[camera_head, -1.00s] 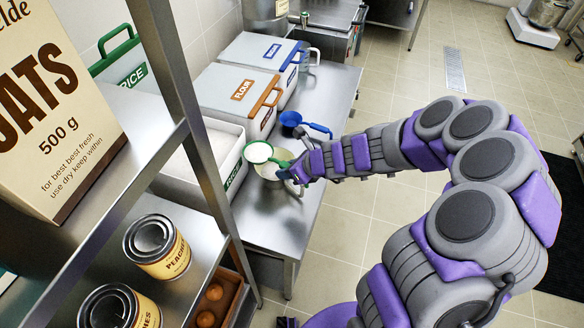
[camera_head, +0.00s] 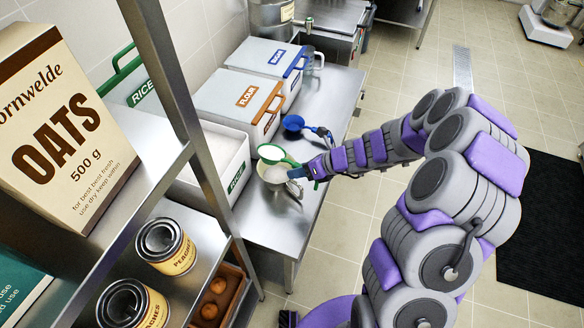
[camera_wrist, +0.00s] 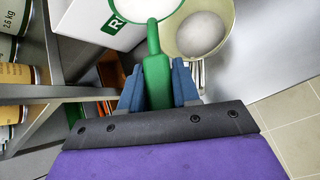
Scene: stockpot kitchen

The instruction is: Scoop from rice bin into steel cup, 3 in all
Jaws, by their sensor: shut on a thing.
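My gripper (camera_head: 298,173) is shut on that handle, to the right of the cup. White rice shows in the cup, as a mound in the wrist view (camera_wrist: 203,33). The open rice bin (camera_head: 236,181) stands left of the cup.
Flour bin (camera_head: 240,97) and sugar bin (camera_head: 268,57) stand behind, lidded. A blue scoop (camera_head: 293,123) lies behind my gripper on the steel counter (camera_head: 262,222). A shelf post (camera_head: 172,75) stands at the left, near an oats box (camera_head: 62,125) and cans (camera_head: 167,247).

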